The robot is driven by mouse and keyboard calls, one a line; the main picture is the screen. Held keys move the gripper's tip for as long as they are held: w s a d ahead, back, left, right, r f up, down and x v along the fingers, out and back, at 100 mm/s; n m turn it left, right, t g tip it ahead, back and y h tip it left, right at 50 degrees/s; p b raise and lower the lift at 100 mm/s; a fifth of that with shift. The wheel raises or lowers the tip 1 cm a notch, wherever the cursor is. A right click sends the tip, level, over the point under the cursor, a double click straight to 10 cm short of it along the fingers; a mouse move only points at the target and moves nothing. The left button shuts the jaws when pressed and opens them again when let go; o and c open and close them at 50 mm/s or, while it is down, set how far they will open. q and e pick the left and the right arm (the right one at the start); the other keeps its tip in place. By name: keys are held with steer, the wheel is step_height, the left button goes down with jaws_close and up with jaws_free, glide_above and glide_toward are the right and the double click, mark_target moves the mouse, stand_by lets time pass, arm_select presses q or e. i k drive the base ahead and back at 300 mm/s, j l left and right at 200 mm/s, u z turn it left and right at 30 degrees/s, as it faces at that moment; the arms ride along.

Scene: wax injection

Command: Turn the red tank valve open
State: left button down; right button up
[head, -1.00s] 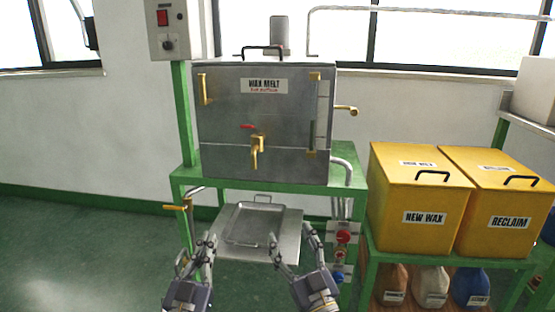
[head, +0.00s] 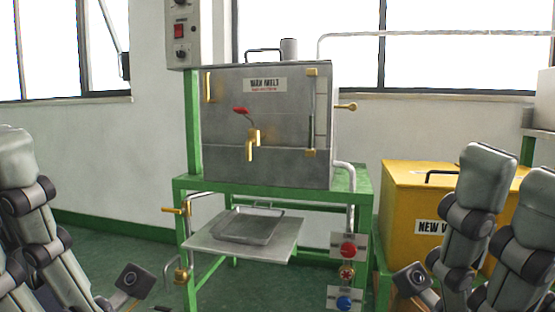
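The steel wax melt tank (head: 225,165) stands on a green frame in the middle of the head view. On its front is a brass tap (head: 252,146) with a red-tipped lever (head: 241,110), which angles up and to the left of the spout. Nothing touches the lever. My arms show at the left and right edges of the view, apart from the tank. Neither gripper's fingers can be seen.
A shelf plate (head: 205,246) holding a shallow metal tray (head: 237,238) juts out below the tap. Red (head: 348,249) and blue (head: 344,303) knobs sit at lower right. A yellow bin (head: 400,200) stands right of the tank. A control box (head: 181,52) is at upper left.

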mark_target(348, 251)
steer(key=i+j, duration=0.4)
steer(key=i, duration=0.15)
steer(key=i+j, duration=0.4)
steer(key=i, duration=0.15)
steer(key=z, duration=0.05)
